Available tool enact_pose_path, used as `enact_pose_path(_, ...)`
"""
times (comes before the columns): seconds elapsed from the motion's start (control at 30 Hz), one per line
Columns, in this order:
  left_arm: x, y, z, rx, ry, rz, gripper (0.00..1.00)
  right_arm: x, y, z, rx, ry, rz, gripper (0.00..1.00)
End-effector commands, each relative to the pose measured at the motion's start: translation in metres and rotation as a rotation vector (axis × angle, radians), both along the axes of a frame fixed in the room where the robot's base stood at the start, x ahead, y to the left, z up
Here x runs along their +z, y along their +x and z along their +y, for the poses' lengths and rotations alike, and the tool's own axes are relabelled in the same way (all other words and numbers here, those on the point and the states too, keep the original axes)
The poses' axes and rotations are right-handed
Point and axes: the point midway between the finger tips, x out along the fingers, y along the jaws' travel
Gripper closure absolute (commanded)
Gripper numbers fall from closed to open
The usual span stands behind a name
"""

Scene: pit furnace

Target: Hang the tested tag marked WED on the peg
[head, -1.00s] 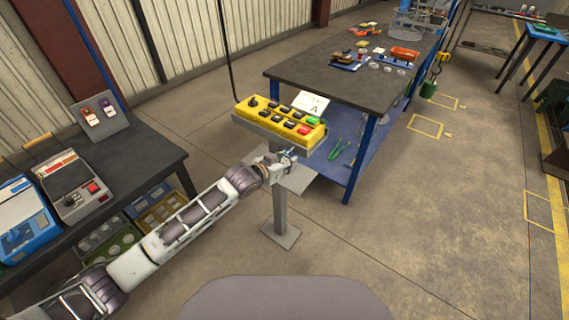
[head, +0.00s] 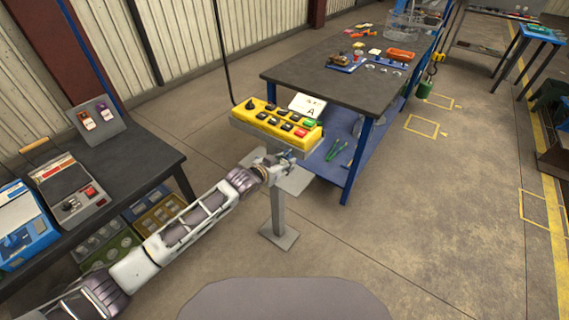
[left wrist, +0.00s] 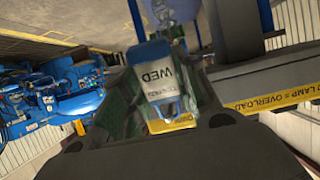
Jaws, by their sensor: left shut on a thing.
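The tag marked WED (left wrist: 155,78) is white with a blue top, and in the left wrist view it sits between the fingers of my left gripper (left wrist: 158,105). That gripper is shut on it. In the head view my left gripper (head: 281,162) is just below the front edge of the yellow button box (head: 272,125) on its grey post (head: 278,212). The tag is too small to make out there. I cannot pick out the peg for certain in either view. My right gripper is not in view.
A dark bench at the left holds a stand (head: 96,128) with two tags, and a grey tester (head: 68,187). A dark-topped workbench (head: 340,85) with blue legs stands behind the button box. The floor to the right is mostly clear.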

Motion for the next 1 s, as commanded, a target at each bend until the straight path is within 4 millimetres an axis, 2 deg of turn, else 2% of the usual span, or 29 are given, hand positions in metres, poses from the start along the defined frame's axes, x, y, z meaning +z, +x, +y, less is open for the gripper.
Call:
enact_pose_path(0.13, 0.0, 0.0, 0.0, 0.0, 0.0, 0.0, 0.86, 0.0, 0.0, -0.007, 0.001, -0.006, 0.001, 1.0)
enact_pose_path(0.17, 0.0, 0.0, 0.0, 0.0, 0.0, 0.0, 0.68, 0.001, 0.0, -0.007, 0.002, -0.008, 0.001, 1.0)
enact_pose_path(0.3, 0.0, 0.0, 0.0, 0.0, 0.0, 0.0, 0.5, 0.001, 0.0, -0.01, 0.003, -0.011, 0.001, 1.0)
enact_pose_path(0.37, 0.0, 0.0, 0.0, 0.0, 0.0, 0.0, 0.45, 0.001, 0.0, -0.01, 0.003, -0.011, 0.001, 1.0)
enact_pose_path(0.57, 0.0, 0.0, 0.0, 0.0, 0.0, 0.0, 0.45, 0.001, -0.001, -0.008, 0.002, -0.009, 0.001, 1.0)
enact_pose_path(0.67, 0.0, 0.0, 0.0, 0.0, 0.0, 0.0, 0.45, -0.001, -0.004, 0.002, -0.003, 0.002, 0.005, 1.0)
enact_pose_path(1.0, 0.004, -0.009, 0.006, 0.0, 0.0, 0.001, 0.45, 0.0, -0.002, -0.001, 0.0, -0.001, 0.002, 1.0)
